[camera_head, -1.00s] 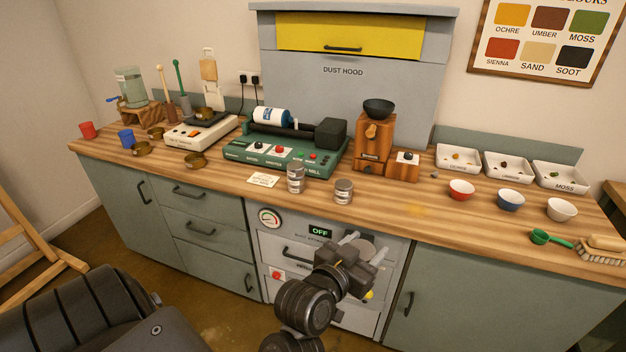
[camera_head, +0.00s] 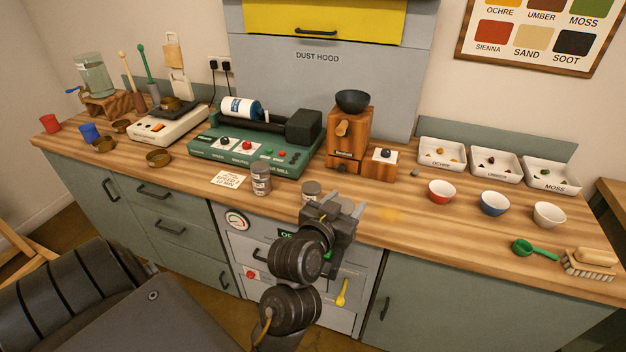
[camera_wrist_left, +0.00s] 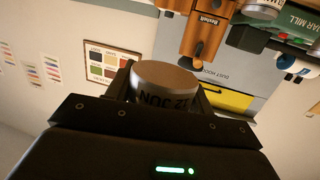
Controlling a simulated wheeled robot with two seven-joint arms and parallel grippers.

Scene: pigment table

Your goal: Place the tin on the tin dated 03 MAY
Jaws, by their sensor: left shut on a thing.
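My left gripper (camera_head: 330,198) is over the counter's front edge, shut on a silver tin. In the left wrist view this tin (camera_wrist_left: 172,98) sits between the fingers, with upside-down dark lettering, perhaps 12 JUN. In the head view the gripper seems to hide it. A silver tin (camera_head: 312,188) shows just behind and left of the gripper, partly covered; it seems to stand on the counter. Farther left stands a taller silver shape (camera_head: 261,178), apparently two stacked tins. I cannot read the dates in the head view. My right gripper is not in view.
A green jar mill (camera_head: 245,150) and a wooden grinder (camera_head: 346,140) stand behind the tins. A paper card (camera_head: 230,180) lies left of them. Red (camera_head: 441,191), blue (camera_head: 494,203) and white (camera_head: 549,214) bowls stand right. The counter between gripper and bowls is clear.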

